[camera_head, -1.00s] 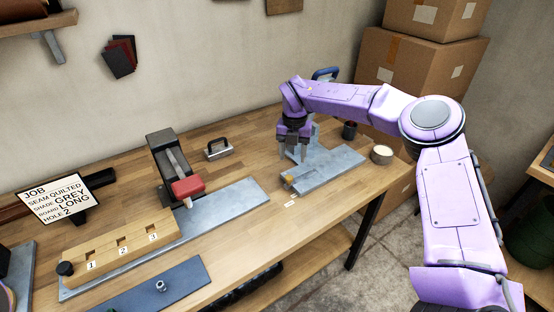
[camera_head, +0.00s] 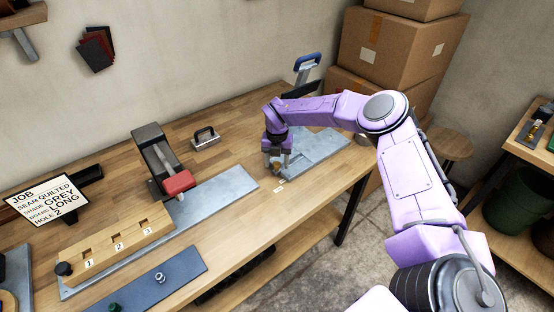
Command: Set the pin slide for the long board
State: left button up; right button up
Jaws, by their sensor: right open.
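My right gripper (camera_head: 277,165) is open, pointing down at the near left end of a grey metal fixture plate (camera_head: 318,150) on the bench. A small brass-coloured piece (camera_head: 277,169) shows between or just behind its fingertips; I cannot tell whether they touch it. A white label (camera_head: 279,189) lies on the bench in front. The job card (camera_head: 47,200) reads seam quilted, shade grey, board long, hole 2. A wooden block (camera_head: 116,238) with slots numbered 1, 2 and 3 and a black knob (camera_head: 64,269) stands at left. My left gripper is not in view.
A clamp-like press with a red pad (camera_head: 178,182) stands over a long grey plate (camera_head: 222,190). A blue plate (camera_head: 158,279) lies near the front edge. A blue-handled lever (camera_head: 307,62) rises behind the fixture. A metal handle block (camera_head: 205,138) sits at the back. Cardboard boxes (camera_head: 392,50) stand beyond.

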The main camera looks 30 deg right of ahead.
grip_shut()
jog(key=shift+s+a+f+b, duration=0.15)
jog(key=shift+a+b, duration=0.95)
jog(key=shift+a, duration=1.15)
grip_release()
jog(key=shift+a, duration=0.15)
jog(key=shift+d+r, duration=0.2)
jog(key=shift+r, duration=0.15)
notch_tip(320, 180, up, 10)
jog(key=b, duration=0.3)
jog(key=shift+a, duration=0.2)
